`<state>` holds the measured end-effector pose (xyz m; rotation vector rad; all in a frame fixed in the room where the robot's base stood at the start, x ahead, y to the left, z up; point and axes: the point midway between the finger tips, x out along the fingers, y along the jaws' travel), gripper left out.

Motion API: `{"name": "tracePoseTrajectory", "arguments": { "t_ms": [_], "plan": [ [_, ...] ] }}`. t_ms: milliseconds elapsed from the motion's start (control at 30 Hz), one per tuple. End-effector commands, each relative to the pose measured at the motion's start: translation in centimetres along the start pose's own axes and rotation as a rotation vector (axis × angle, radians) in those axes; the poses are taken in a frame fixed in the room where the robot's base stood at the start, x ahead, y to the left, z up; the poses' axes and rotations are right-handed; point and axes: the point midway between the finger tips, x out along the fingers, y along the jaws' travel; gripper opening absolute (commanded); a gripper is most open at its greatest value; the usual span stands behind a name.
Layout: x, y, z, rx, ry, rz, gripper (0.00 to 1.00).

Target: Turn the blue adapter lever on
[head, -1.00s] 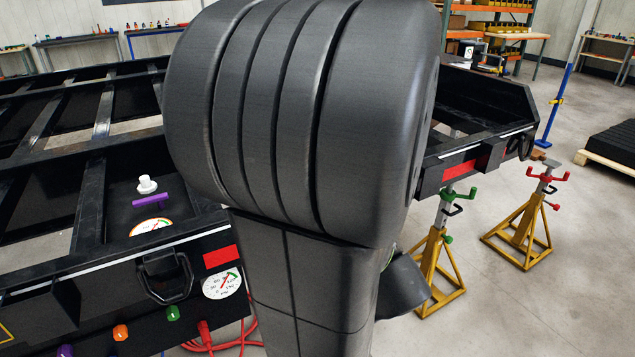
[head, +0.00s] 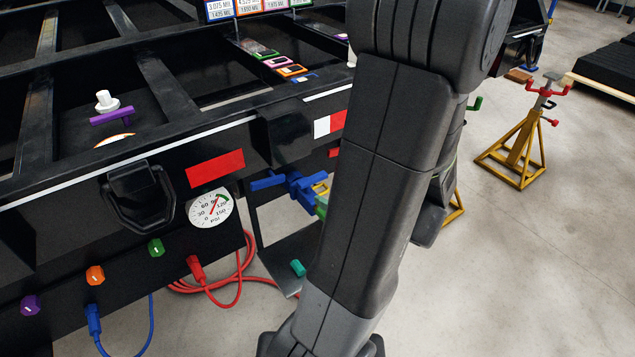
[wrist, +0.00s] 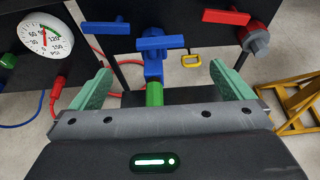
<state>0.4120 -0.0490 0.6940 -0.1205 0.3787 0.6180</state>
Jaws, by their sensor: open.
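In the wrist view a blue lever (wrist: 160,42) lies crosswise on top of a blue adapter body (wrist: 153,70), with a green cylindrical part (wrist: 154,94) on its near side. My gripper (wrist: 160,67) is open, its two green fingers spread to the left and right of the adapter, touching nothing that I can see. In the head view a blue lever (head: 268,182) and blue fitting show beside my arm. My arm hides most of the gripper there.
Another blue lever (wrist: 118,26) and a red lever (wrist: 227,17) are on the black trailer frame behind. A pressure gauge (head: 211,208) and coloured knobs sit on the trailer's side. Red hoses (head: 240,275) hang below. A yellow stand (head: 517,145) is at right.

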Motion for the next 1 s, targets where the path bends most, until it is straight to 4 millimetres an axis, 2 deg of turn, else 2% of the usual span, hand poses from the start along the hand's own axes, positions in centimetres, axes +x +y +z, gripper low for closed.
{"name": "tracePoseTrajectory", "arguments": {
  "t_ms": [400, 600, 800, 1000],
  "plan": [
    [7.1, 0.2, -0.3, -0.004, 0.001, 0.006, 1.0],
    [10.0, 0.1, -0.2, -0.004, 0.002, 0.004, 1.0],
    [11.4, 0.1, -0.1, -0.003, 0.002, 0.003, 1.0],
    [11.7, 0.1, 0.0, -0.003, 0.002, 0.001, 1.0]
  ]
}}
